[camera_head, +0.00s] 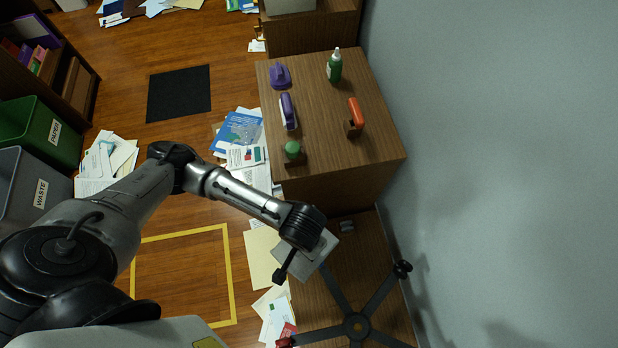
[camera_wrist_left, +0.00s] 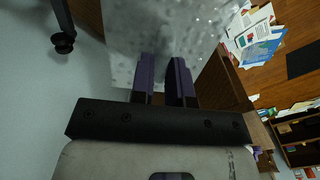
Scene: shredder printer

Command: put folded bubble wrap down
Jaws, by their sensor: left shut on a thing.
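The folded bubble wrap (camera_wrist_left: 165,25) is a grey, speckled flat piece filling the top middle of the left wrist view. My left gripper (camera_wrist_left: 165,78) is shut on its near edge, with the two dark purple fingers against it. In the head view the bubble wrap (camera_head: 322,250) shows as a small pale grey piece at the end of my left arm, partly hidden by the wrist. It is just past the near end of the wooden cabinet. I cannot tell its height above the surface below. My right gripper is not in view.
The wooden cabinet (camera_head: 350,150) carries a green bottle (camera_head: 335,66), staplers and a green-topped stamp (camera_head: 292,150). A black star-shaped wheeled base (camera_head: 356,325) lies below the wrist. Papers (camera_head: 262,255) litter the floor. A yellow-taped square (camera_head: 185,275) and grey waste bin (camera_head: 30,190) are left.

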